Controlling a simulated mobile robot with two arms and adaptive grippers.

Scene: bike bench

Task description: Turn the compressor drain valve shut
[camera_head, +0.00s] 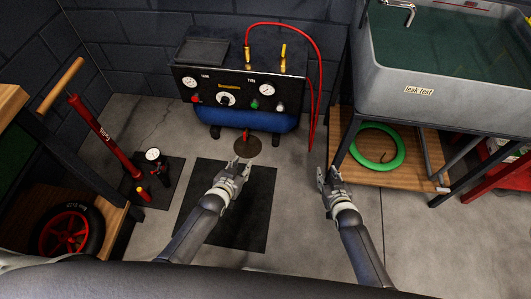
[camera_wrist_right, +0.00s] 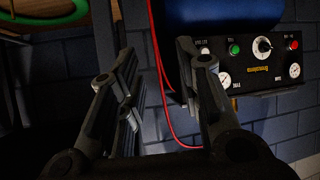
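The compressor has a black front panel (camera_head: 238,88) with gauges and knobs above a blue tank (camera_head: 240,117). The panel also shows upside down in the right wrist view (camera_wrist_right: 262,68). A small red part, apparently the drain valve (camera_head: 246,135), sits low under the tank, just above a round brown disc (camera_head: 248,149) on the floor. My left gripper (camera_head: 239,164) is just in front of the disc, short of the red part; its fingers look apart and empty. My right gripper (camera_head: 328,176) is further right; its fingers stand apart with nothing between them in the right wrist view (camera_wrist_right: 155,85).
A red hose (camera_head: 319,70) hangs at the compressor's right side. A sink bench (camera_head: 440,95) stands at the right, with a green coil (camera_head: 378,146) on its lower shelf. A red floor pump (camera_head: 103,130) and a wheel (camera_head: 68,232) are at the left. A dark mat (camera_head: 258,200) lies below my left arm.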

